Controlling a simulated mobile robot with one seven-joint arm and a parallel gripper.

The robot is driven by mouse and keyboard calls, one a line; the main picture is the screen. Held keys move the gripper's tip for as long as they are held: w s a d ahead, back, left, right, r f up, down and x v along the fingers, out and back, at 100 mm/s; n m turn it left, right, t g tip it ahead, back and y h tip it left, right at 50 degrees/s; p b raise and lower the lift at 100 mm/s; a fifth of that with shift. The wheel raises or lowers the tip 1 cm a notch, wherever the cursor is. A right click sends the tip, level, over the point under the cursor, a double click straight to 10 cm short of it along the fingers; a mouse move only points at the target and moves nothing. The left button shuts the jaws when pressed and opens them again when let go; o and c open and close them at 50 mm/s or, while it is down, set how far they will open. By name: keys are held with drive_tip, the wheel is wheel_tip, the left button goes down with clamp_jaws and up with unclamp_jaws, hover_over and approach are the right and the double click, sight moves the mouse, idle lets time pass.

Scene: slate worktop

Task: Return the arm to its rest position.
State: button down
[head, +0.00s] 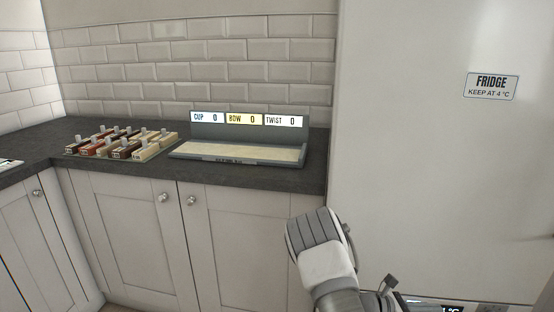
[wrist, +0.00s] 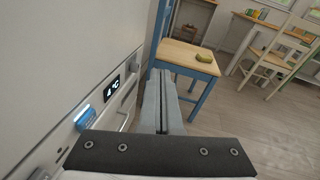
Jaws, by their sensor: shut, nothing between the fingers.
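My gripper shows in the wrist view (wrist: 165,75). Its two grey fingers lie together, shut and empty, pointing away over the wooden floor. They are beside a white panel with a dark display, and apart from the table beyond. In the head view my arm is folded low at the lower middle, in front of the cabinets and the fridge (head: 435,150). The fingers cannot be made out clearly there.
The slate worktop (head: 235,178) carries a tray of several small blocks (head: 118,143) and a grey stand with CUP, BOW and TWIST labels (head: 245,129). Open floor lies at the right.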

drive_tip(key=s+a+r+m+t+y, duration=0.3)
drive_tip(key=s+a+r+m+y, duration=0.6)
drive_tip(key=a+r, duration=0.5)
drive_tip(key=s+a+r+m+t+y, duration=0.3)
drive_tip(key=s+a+r+m+y, duration=0.6)
drive_tip(key=s+a+r, duration=0.4)
wheel_tip(320, 180, up, 22)
drive_tip(key=w+a+m+h+p, duration=0.1)
drive_tip(key=p, duration=2)
drive_tip(key=shift+a+r+p, duration=0.15)
drive_tip(key=shift+p, duration=0.2)
